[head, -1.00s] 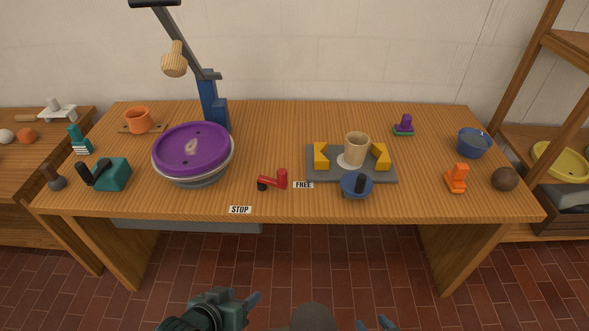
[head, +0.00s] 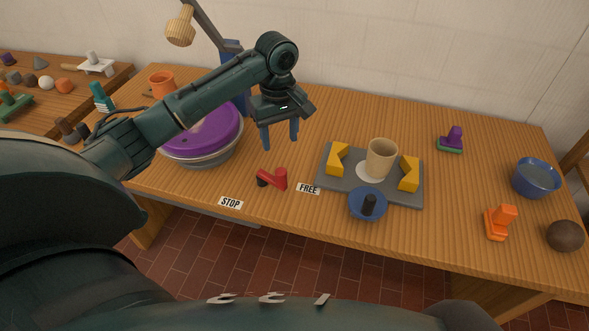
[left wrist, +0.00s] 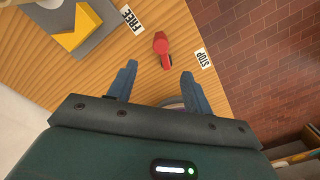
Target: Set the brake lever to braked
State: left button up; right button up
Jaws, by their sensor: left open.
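The red brake lever (head: 273,179) lies on the table top between the STOP label (head: 231,203) and the FREE label (head: 308,188). Its raised red knob end is toward FREE, and its dark pivot end is on the left. My left gripper (head: 280,138) is open and empty, pointing down above the table behind the lever, apart from it. In the left wrist view the lever (left wrist: 162,48) shows beyond the two blue fingers (left wrist: 157,82), with FREE (left wrist: 131,19) to its left and STOP (left wrist: 203,58) to its right. My right gripper is not in view.
The table front near the lever is clear.

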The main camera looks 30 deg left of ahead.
aim_at(280, 171)
pick_arm(q)
notch_tip(280, 171, down, 13)
jog(key=shift+s+r+b, duration=0.15)
jog(key=shift+r+b, duration=0.05)
jog(key=shift+b, duration=0.15)
grip_shut()
dwell(0.5)
